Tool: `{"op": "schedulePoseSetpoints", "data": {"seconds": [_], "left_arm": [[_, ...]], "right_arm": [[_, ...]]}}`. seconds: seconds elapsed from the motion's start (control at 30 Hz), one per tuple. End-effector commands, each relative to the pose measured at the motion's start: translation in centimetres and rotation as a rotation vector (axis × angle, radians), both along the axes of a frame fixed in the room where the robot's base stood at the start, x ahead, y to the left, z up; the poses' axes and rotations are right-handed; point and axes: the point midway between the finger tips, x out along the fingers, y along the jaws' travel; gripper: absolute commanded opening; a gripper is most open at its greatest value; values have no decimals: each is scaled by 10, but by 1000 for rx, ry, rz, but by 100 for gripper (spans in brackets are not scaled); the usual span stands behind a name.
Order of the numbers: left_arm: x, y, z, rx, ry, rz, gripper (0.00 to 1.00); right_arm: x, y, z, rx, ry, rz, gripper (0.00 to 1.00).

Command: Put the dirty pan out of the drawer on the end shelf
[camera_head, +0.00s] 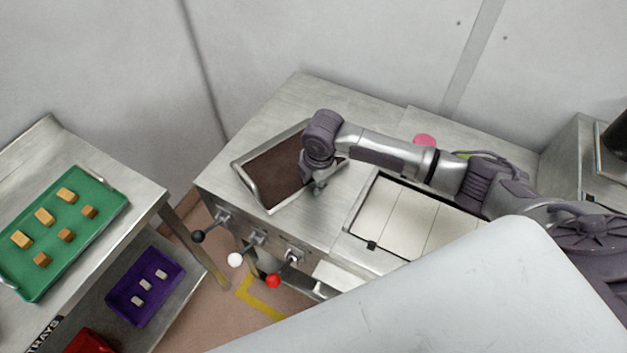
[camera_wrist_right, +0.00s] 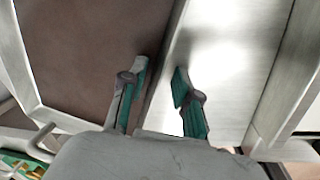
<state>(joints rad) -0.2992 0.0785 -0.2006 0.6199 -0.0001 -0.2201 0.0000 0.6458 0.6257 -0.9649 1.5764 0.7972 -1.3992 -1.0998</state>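The dirty pan (camera_head: 272,177), a shallow metal tray with a dark brown inside, lies slightly turned on the left end of the steel worktop, the end shelf (camera_head: 300,95). My right gripper (camera_head: 316,188) is at the pan's right side, pointing down. In the wrist view, the pan (camera_wrist_right: 90,50) fills the left side, and its rim runs between the two fingers of my right gripper (camera_wrist_right: 161,76). The fingers stand apart, with a gap showing. The drawer cannot be made out clearly; my body covers much of the front. My left gripper is not in view.
Levers with black (camera_head: 198,236), white (camera_head: 235,260) and red (camera_head: 273,281) knobs stick out in front. A white-panelled recess (camera_head: 400,222) is to the right. At left, a table bears a green tray (camera_head: 100,235) of blocks; a purple tray (camera_head: 125,300) sits below.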

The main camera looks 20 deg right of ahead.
Motion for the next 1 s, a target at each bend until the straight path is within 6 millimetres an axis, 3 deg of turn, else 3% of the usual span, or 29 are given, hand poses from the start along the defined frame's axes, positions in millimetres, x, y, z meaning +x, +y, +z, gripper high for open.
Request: {"op": "schedulePoseSetpoints", "data": {"seconds": [0.23,0.7,1.0], "left_arm": [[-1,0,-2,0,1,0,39],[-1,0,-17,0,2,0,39],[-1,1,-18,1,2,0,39]], "right_arm": [[0,0,14,1,-4,0,31],[-13,-4,105,0,-4,0,31],[-17,-5,122,0,-1,0,31]]}}
